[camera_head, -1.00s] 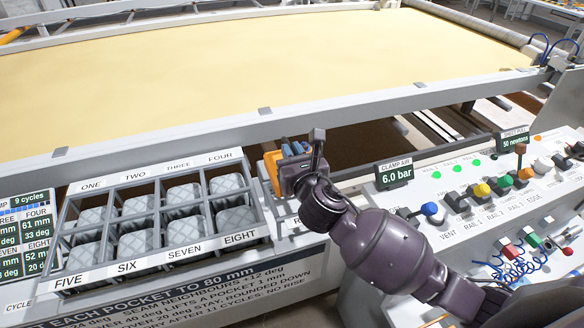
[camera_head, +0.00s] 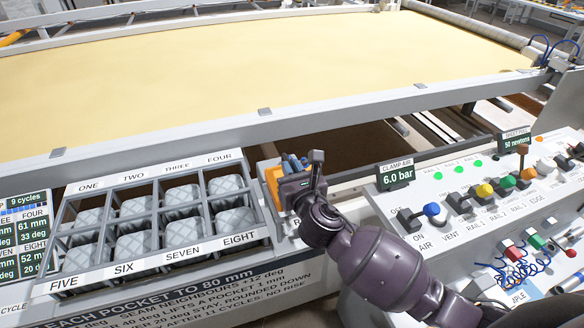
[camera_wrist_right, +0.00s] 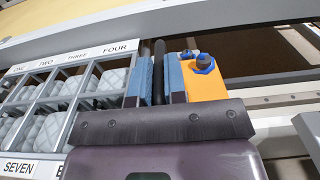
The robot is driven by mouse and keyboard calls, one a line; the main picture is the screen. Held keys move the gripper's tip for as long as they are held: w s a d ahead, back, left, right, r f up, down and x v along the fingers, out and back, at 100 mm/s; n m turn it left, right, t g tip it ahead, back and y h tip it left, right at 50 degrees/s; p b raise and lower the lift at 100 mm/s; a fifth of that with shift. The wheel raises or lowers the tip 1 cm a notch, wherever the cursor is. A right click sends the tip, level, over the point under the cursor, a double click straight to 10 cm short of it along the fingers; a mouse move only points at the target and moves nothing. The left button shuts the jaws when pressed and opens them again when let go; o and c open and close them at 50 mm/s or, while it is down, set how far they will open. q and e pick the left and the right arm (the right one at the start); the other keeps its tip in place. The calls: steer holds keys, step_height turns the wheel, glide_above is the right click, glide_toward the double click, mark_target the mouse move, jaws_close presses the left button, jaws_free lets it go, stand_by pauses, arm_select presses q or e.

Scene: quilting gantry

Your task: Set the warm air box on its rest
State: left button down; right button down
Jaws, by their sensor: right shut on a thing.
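The warm air box is the orange body (camera_head: 273,182) just right of the pocket rack in the head view. In the right wrist view its orange side (camera_wrist_right: 205,88) with a blue fitting shows right of the fingers. My right gripper (camera_head: 296,164) is shut, its blue fingers (camera_wrist_right: 159,80) on either side of a dark upright bar, apparently the box's handle. The box's underside and the rest are hidden by the gripper and arm, so I cannot tell whether they touch. My left gripper is not in view.
The rack (camera_head: 160,222) of grey quilted pockets, labelled ONE to EIGHT, is close on the left. A control panel (camera_head: 450,225) with coloured knobs stands on the right. The gantry rail (camera_head: 330,117) and yellow quilt (camera_head: 260,62) lie behind.

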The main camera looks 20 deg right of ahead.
steer(key=shift+f, duration=0.15)
steer(key=c, duration=1.2)
jaws_free()
steer(key=shift+o, duration=0.2)
steer(key=shift+r, duration=0.25)
steer(key=s, duration=1.2)
steer(key=shift+d+r, duration=0.15)
steer(key=shift+r, duration=0.2)
steer(key=s+d+f+m+g, duration=0.2)
steer(key=f+m, duration=0.5)
steer(key=m, duration=0.5)
steer(key=s+d+f+m+g, duration=0.2)
steer(key=s+d+f+m, duration=0.3)
steer(key=m, duration=0.6)
steer(key=s+d+f+m+g, duration=0.2)
steer(key=s+d+f+m, duration=0.2)
steer(key=f+m, duration=0.6)
steer(key=s+m, duration=0.2)
steer(key=shift+s+m+h, duration=0.15)
steer(key=shift+m+h, duration=0.15)
steer(key=shift+h, duration=0.1)
